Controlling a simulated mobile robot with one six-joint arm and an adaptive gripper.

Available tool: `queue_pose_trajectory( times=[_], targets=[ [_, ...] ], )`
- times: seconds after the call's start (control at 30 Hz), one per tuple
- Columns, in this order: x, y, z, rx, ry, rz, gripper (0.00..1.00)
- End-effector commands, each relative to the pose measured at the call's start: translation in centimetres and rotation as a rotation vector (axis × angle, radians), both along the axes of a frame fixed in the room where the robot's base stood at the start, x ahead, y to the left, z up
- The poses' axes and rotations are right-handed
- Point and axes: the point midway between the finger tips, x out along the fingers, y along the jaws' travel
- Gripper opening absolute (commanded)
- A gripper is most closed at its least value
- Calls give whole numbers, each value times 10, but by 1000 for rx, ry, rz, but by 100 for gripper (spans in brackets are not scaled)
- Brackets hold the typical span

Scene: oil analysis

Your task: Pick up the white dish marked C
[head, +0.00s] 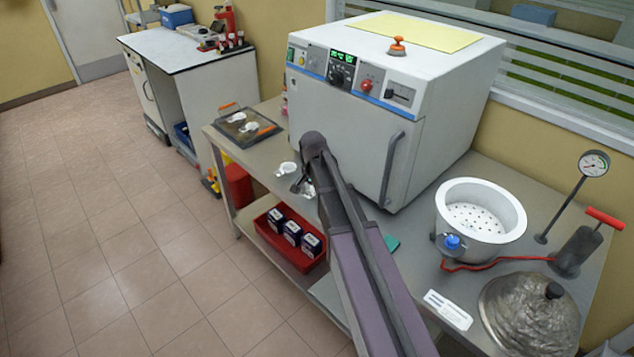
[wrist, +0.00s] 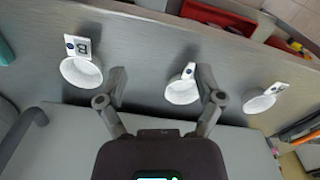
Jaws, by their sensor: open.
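Three white dishes with tab handles stand in a row on the grey bench in the wrist view. The left dish (wrist: 82,71) has a tab that reads B. The middle dish (wrist: 182,92) and the right dish (wrist: 259,104) have tabs with marks too small to read, so I cannot tell which is C. My gripper (wrist: 161,76) is open and empty. Its right finger is close to the middle dish, partly overlapping its right edge in the picture; contact cannot be told. In the head view one dish (head: 287,168) shows beside my gripper (head: 302,184).
A large white oven (head: 440,120) stands close behind the dishes. A tray (head: 245,126) with white pieces lies at the bench's far end. A red bin (head: 275,245) sits on the lower shelf.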

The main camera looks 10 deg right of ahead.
Motion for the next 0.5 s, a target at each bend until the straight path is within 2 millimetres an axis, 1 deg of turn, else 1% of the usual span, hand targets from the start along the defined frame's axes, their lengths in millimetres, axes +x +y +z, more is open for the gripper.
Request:
queue_pose_trajectory(
  times=[0.03,0.2,0.33,0.5],
  targets=[
    [17,0,19,0,0,-40,86],
    [51,-1,46,0,0,-178,86],
    [68,-2,59,0,0,-257,86],
    [78,-2,65,0,0,-310,86]
  ],
)
